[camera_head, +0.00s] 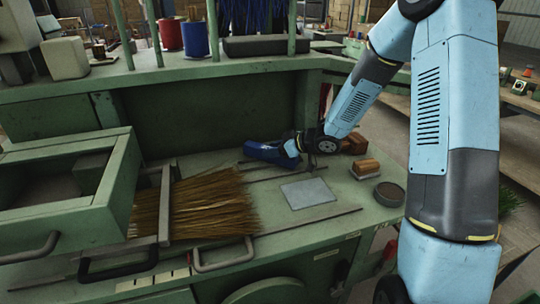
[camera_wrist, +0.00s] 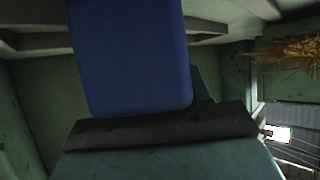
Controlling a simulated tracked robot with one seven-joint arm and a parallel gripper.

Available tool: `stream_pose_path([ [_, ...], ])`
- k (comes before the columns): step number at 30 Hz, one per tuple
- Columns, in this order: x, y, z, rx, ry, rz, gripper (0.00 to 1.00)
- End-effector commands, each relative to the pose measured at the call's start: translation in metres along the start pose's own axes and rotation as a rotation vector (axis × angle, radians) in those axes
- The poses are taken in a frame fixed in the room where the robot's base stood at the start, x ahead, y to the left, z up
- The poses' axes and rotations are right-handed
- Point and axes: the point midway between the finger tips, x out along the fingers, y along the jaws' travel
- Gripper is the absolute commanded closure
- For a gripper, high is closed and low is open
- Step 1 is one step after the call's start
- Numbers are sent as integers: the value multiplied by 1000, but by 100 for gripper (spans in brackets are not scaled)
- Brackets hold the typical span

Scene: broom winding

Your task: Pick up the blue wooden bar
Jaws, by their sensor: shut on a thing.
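The blue wooden bar (camera_head: 268,153) is at the middle of the green bench, near its back panel, in the head view. My gripper (camera_head: 293,146) is at the bar's right end and is shut on it. In the wrist view the bar (camera_wrist: 130,55) fills the upper middle, its blue face close to the camera, with a dark finger (camera_wrist: 160,126) across its lower end. The far finger is mostly hidden by the bar. I cannot tell whether the bar touches the bench top.
A straw bundle (camera_head: 205,207) lies on the bench at left, beside an open green drawer (camera_head: 75,215). A grey plate (camera_head: 307,193), a brown block (camera_head: 365,167) and a round dark dish (camera_head: 389,194) are in front and to the right. A shelf with cups (camera_head: 195,37) is above.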

Motion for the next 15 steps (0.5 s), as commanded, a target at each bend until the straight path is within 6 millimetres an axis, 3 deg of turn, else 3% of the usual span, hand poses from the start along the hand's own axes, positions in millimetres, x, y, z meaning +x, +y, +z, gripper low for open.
stream_pose_path([
  [8,0,0,0,0,1,1,100],
  [15,-1,0,-2,0,1,1,100],
])
